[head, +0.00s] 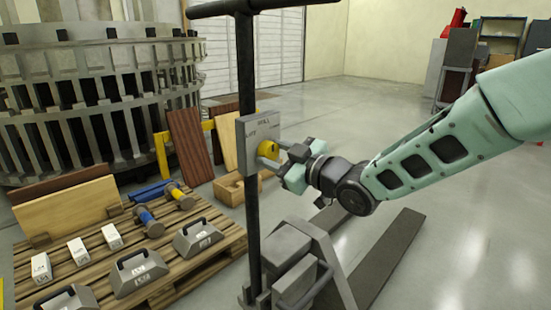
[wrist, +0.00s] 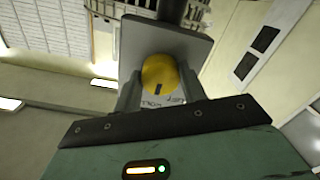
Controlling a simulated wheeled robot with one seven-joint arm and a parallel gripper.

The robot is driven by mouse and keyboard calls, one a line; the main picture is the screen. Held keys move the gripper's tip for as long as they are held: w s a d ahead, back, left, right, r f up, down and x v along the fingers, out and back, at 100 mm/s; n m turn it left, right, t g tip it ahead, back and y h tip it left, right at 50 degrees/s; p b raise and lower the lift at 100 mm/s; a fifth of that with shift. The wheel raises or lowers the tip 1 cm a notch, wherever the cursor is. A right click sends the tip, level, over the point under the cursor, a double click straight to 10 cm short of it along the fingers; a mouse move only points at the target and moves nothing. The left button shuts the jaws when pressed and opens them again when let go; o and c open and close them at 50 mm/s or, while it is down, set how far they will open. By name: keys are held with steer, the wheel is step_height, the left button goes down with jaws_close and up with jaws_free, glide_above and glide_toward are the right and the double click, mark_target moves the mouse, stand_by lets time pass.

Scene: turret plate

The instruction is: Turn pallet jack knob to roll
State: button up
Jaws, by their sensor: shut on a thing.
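The yellow knob (head: 269,151) sits on a grey plate (head: 243,148) fixed to the pallet jack's upright black post (head: 245,75). My gripper (head: 267,155) reaches it from the right and is shut on it, one finger on each side. In the wrist view the knob (wrist: 160,72) lies between the fingers (wrist: 160,88). A dark mark on the knob points down in that view, towards the upside-down lettering that looks like ROLL. LIFT stands to its right.
The jack's grey body and forks (head: 385,255) stand below my arm. A wooden pallet (head: 190,262) with weights and small blocks lies to the left. Boards lean behind the post. A large slatted metal ring (head: 90,100) stands at the back left.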

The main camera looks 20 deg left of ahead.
stand_by(0.3)
steer(key=o, duration=1)
steer(key=p+v, duration=0.1)
steer(key=v, duration=1.6)
steer(key=shift+s+d, duration=0.15)
steer(key=shift+d, duration=0.1)
